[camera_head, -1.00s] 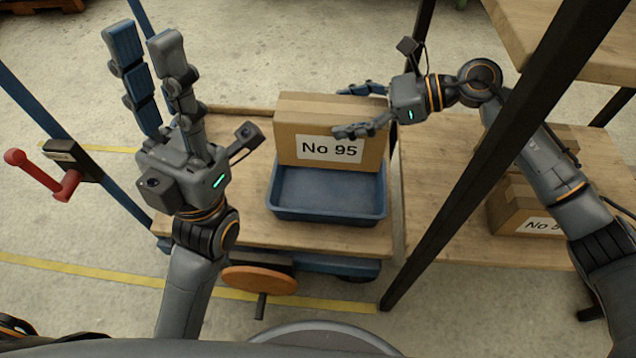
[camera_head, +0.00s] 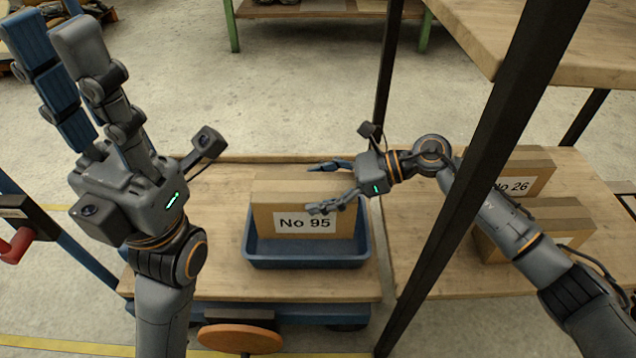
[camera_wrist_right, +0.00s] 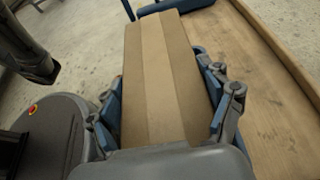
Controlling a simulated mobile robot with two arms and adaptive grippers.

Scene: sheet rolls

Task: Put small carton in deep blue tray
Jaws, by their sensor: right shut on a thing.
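The small carton (camera_head: 300,222), brown with a white "No 95" label, stands upright within the walls of the deep blue tray (camera_head: 305,262). Whether its base rests on the tray floor is hard to tell. The tray sits on a wooden-topped cart. My right gripper (camera_head: 325,188) reaches in from the right and is shut on the carton across its top. In the right wrist view, the carton (camera_wrist_right: 158,80) lies between the blue-padded fingers.
More cartons, "No 26" (camera_head: 525,170) and another (camera_head: 550,228), stand on the wooden table to the right. A dark post (camera_head: 470,190) stands between cart and table. A red handle (camera_head: 17,245) is at far left. Bare cart top lies left of the tray.

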